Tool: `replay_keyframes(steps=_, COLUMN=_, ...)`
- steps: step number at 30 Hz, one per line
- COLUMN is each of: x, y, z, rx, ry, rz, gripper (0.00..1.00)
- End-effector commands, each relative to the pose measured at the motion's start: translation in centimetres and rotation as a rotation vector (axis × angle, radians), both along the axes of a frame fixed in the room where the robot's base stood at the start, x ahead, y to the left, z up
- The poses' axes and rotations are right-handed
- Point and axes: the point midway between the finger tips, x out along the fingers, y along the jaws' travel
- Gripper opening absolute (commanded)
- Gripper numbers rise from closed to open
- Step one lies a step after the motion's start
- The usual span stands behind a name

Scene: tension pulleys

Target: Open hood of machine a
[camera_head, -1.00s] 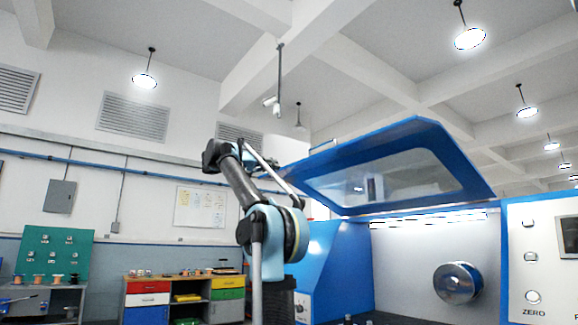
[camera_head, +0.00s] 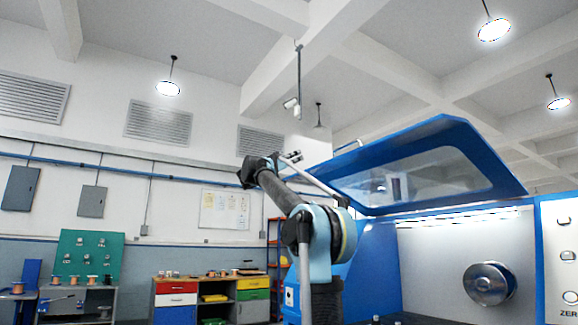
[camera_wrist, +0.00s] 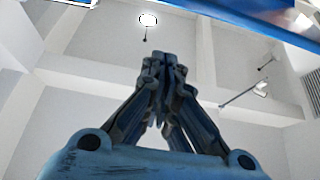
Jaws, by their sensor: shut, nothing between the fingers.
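The hood (camera_head: 505,172) of the blue and white machine (camera_head: 372,262) is a blue frame with a clear window. It stands raised and tilted, with the lit work space open below it. My gripper (camera_wrist: 160,62) is shut and empty in the wrist view, its fingers together and pointing up toward the ceiling. A blue edge, apparently of the hood, crosses the top right of the wrist view (camera_wrist: 235,8), apart from the fingers. In the head view my arm is folded left of the hood, and the gripper is too small to make out clearly.
A round metal chuck (camera_head: 489,284) sits inside the machine, with a control panel (camera_head: 562,250) at the right. A workbench with coloured drawers (camera_head: 176,300) and a green tool board (camera_head: 88,255) stand at the back left. The space above my arm is clear.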

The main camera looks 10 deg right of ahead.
Motion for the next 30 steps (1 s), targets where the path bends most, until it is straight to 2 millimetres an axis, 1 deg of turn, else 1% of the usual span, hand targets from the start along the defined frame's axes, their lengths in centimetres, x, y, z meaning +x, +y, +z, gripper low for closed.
replay_keyframes(steps=1, x=0.2, y=-0.7, z=0.4, rx=0.000, ry=-0.001, rz=-0.003, gripper=0.00)
replay_keyframes(steps=8, x=1.1, y=-3.0, z=1.9, rx=0.000, ry=0.000, rz=0.000, gripper=0.00)
replay_keyframes(steps=15, x=1.2, y=-3.2, z=-0.6, rx=0.000, ry=0.000, rz=0.002, gripper=0.00)
replay_keyframes(steps=19, x=1.2, y=-3.3, z=-1.5, rx=0.000, ry=0.000, rz=0.002, gripper=0.00)
replay_keyframes(steps=24, x=1.2, y=-3.4, z=-2.1, rx=0.001, ry=0.000, rz=0.002, gripper=0.00)
replay_keyframes(steps=30, x=1.3, y=-3.4, z=-2.2, rx=0.001, ry=0.000, rz=0.002, gripper=0.00)
